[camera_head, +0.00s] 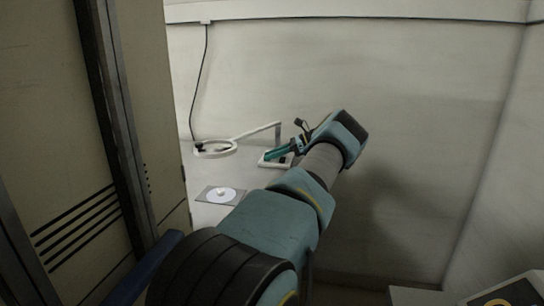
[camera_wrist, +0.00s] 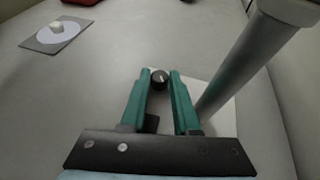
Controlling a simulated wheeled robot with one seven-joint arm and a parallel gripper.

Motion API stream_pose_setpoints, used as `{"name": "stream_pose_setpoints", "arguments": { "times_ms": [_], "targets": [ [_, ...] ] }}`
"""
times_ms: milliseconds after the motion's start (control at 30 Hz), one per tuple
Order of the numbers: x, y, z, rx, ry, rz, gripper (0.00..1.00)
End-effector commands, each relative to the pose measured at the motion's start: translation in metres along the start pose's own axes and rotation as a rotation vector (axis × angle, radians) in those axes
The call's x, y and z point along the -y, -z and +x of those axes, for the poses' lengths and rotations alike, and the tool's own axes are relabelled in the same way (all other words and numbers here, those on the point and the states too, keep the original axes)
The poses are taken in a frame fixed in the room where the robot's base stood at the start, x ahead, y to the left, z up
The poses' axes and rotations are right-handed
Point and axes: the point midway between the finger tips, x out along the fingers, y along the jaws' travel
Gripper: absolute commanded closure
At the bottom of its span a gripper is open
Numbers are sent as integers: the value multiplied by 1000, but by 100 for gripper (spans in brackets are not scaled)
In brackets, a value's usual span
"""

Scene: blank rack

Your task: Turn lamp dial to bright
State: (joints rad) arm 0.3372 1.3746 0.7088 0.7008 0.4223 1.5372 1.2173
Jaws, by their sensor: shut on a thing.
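The lamp (camera_head: 252,132) stands on the white table near the back wall, with a ring-shaped head at left and a jointed arm. Its pole (camera_wrist: 245,62) rises to the right of my gripper in the wrist view. The dark round dial (camera_wrist: 160,79) with a pale mark sits on the lamp's white base (camera_wrist: 222,112), between my fingertips. My gripper (camera_wrist: 161,80) is shut on the dial, with one green finger on each side. In the head view my gripper (camera_head: 273,154) is at the lamp base and the dial is hidden.
A grey square plate (camera_head: 208,198) with a white disc and a pale knob lies on the table, nearer me and to the left. It also shows in the wrist view (camera_wrist: 38,45). A red thing (camera_wrist: 82,2) is at the top edge there. A tall cabinet panel (camera_head: 60,150) stands at left.

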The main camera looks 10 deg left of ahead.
Motion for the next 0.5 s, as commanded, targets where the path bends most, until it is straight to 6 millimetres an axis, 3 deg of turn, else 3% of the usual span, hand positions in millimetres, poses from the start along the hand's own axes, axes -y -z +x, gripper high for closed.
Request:
{"name": "stream_pose_setpoints", "arguments": {
  "times_ms": [67, 100, 333, 500],
  "targets": [
    [0, 1, 2, 0, -3, 2, 100],
    [0, 1, 2, 0, -4, 2, 69],
    [0, 1, 2, 0, -2, 1, 43],
    [0, 0, 1, 0, -2, 1, 41]
  ]
}}
